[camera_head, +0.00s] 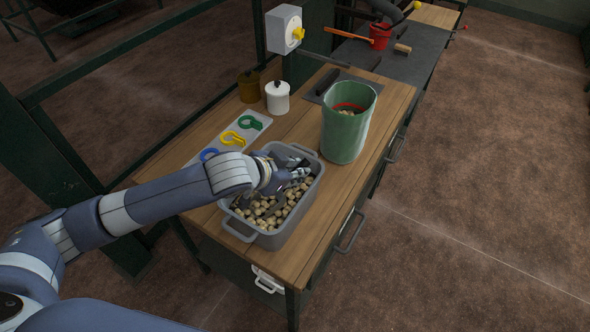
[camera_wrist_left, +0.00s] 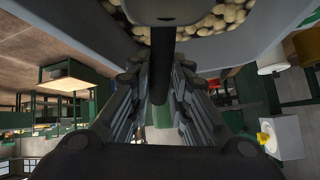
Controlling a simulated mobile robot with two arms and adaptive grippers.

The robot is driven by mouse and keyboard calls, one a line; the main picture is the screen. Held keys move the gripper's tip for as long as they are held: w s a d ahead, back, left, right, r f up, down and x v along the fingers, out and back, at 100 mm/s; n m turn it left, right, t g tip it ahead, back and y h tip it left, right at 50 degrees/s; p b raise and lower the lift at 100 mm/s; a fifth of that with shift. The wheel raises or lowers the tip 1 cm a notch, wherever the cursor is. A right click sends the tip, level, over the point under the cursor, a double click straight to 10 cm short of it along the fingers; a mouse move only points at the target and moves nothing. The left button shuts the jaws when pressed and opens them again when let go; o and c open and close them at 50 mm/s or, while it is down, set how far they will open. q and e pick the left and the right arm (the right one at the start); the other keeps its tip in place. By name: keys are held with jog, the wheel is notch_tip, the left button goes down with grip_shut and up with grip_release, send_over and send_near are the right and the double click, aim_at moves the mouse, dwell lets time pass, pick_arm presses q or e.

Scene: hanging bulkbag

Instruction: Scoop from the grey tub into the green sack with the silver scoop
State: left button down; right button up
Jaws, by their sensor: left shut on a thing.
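The grey tub (camera_head: 292,229) stands on the wooden bench, holding many pale round pieces; its wall also shows in the left wrist view (camera_wrist_left: 262,33). My left gripper (camera_head: 286,176) is over the tub's far part, at about rim height. In the left wrist view it is shut on the dark handle of the scoop (camera_wrist_left: 161,72). A grey part of the scoop shows at that view's top edge, by the pieces; whether its bowl is loaded is hidden. The green sack (camera_head: 346,137) stands upright and open behind the tub, with a red ring and some pale pieces inside. My right gripper is not in view.
A white lidded jar (camera_head: 278,98) and a brown jar (camera_head: 249,88) stand at the back left. A pale board with coloured clips (camera_head: 233,138) lies left of the tub. A box with a yellow knob (camera_head: 285,31) stands behind. A red bucket (camera_head: 380,36) is farther back.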

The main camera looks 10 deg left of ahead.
pick_arm(q)
jog(key=shift+s+a+f+b, duration=0.1)
jog(key=shift+f+b, duration=0.4)
jog(key=shift+f, duration=0.05)
jog(key=shift+s+a+f+b, duration=0.1)
jog(key=shift+f+b, duration=0.4)
jog(key=shift+s+a+p, duration=0.35)
jog(key=shift+s+f, duration=0.1)
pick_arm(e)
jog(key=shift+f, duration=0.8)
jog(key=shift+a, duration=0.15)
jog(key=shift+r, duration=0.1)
